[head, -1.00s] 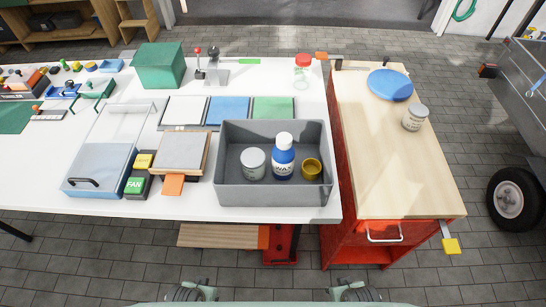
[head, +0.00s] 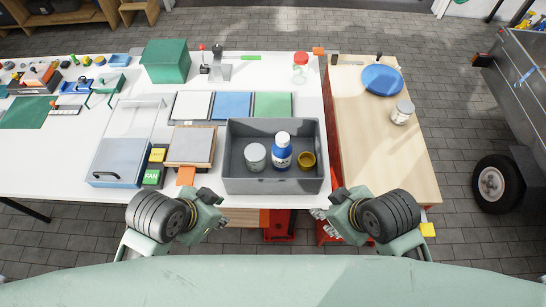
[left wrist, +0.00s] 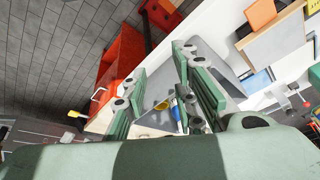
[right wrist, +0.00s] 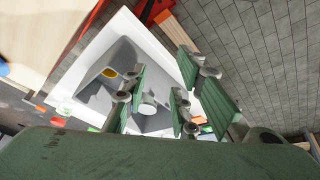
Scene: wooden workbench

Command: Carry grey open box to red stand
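The grey open box (head: 285,186) sits upright on the white workbench near its front right corner. It holds a lidded jar (head: 255,157), a blue and white WAX bottle (head: 281,157) and a mustard cup (head: 306,161). The red stand with a wooden top (head: 375,145) is just right of the bench. My left gripper (head: 218,206) is in front of the box's front left corner; its fingers are apart and empty in the left wrist view (left wrist: 158,68). My right gripper (head: 322,212) is in front of the front right corner, also spread and empty in the right wrist view (right wrist: 162,72). Neither touches the box.
On the stand are a blue plate (head: 382,80) and a jar (head: 402,112); its front half is clear.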

